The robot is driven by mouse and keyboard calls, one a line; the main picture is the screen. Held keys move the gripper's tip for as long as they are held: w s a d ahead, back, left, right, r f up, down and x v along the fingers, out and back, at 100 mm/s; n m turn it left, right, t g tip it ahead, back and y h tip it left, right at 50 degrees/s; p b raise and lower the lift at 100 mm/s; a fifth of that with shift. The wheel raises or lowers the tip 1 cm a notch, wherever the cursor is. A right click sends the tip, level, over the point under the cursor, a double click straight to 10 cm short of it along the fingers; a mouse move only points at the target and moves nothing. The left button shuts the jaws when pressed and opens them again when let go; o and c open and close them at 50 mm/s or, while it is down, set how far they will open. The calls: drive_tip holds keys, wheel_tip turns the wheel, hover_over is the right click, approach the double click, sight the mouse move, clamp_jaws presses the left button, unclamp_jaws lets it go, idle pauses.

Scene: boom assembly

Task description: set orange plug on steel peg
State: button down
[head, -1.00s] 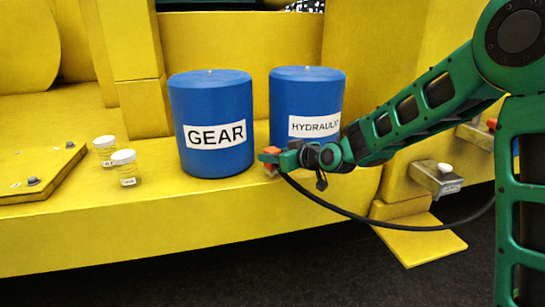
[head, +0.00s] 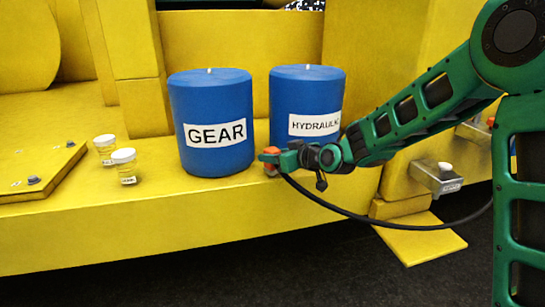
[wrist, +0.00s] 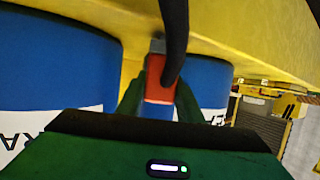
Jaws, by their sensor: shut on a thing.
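The orange plug (head: 270,154) is in my gripper (head: 277,160), in front of the blue drums and above the yellow ledge. In the wrist view the orange plug (wrist: 158,82) sits between the two green fingers of my gripper (wrist: 158,102), which are shut on it. A grey end shows beyond the orange body. A black cable (head: 365,218) runs from the plug to the right. Small grey studs (head: 33,181) stand on the yellow plate at far left; I cannot tell for sure whether one is the steel peg.
Blue drums marked GEAR (head: 212,100) and HYDRAULIC (head: 307,95) stand on the yellow ledge (head: 150,230). Two small capped jars (head: 123,168) stand left of them. A grey box with a white knob (head: 437,179) is at right. The ledge front is clear.

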drive_tip(key=shift+f, duration=0.55)
drive_tip(key=c, duration=1.2)
unclamp_jaws()
drive_tip(key=shift+o, duration=0.2)
drive_tip(key=shift+s+d, duration=0.1)
drive_tip(key=v, duration=1)
drive_tip(key=shift+d, duration=0.2)
drive_tip(key=shift+s, duration=0.15)
